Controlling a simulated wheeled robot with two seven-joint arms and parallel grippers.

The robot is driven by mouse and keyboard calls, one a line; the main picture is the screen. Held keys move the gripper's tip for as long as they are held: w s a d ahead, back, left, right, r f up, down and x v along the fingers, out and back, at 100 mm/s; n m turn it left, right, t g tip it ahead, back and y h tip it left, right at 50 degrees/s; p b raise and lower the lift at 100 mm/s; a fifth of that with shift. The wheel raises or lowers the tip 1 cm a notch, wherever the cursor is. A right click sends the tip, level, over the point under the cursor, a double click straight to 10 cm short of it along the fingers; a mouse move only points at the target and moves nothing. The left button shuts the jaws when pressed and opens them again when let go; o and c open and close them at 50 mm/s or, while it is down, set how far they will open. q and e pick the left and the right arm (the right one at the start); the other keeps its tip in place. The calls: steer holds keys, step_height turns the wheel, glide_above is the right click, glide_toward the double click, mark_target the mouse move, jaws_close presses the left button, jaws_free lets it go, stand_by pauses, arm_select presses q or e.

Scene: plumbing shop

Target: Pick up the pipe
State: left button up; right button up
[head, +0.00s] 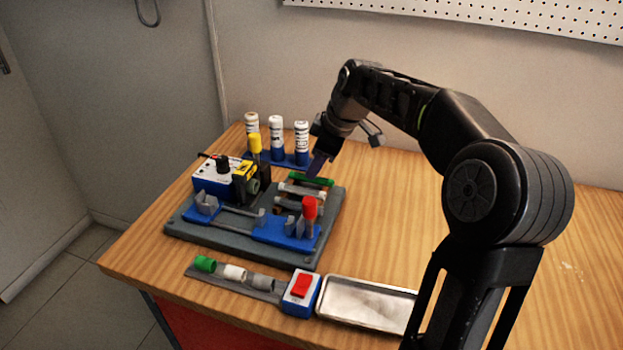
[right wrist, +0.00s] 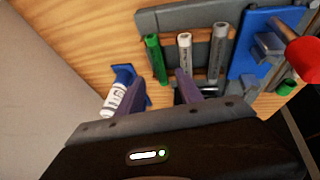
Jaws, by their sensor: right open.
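Several short pipes lie side by side on a grey board (head: 215,248): a green pipe (head: 322,181), a white pipe (head: 300,188) and a grey pipe (right wrist: 219,50). The green pipe (right wrist: 155,58) and white pipe (right wrist: 185,50) also show in the right wrist view. My right gripper (head: 319,164) is over the back right of the board, by the green pipe's end. In the right wrist view its purple fingers (right wrist: 158,90) are apart with nothing held between them, and the pipes lie beyond them. My left gripper is out of view.
White-and-blue bottles (head: 302,143) stand behind the board. In front are a red-switch box (head: 300,294) and an empty metal tray (head: 366,304). The table's right side is clear.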

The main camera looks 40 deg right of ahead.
mark_target(295, 175)
steer(key=x, duration=0.5)
steer(key=shift+p, duration=0.4)
steer(key=shift+w+f, duration=0.1)
steer(key=shift+f, duration=0.2)
stand_by(0.5)
jaws_close()
stand_by(0.5)
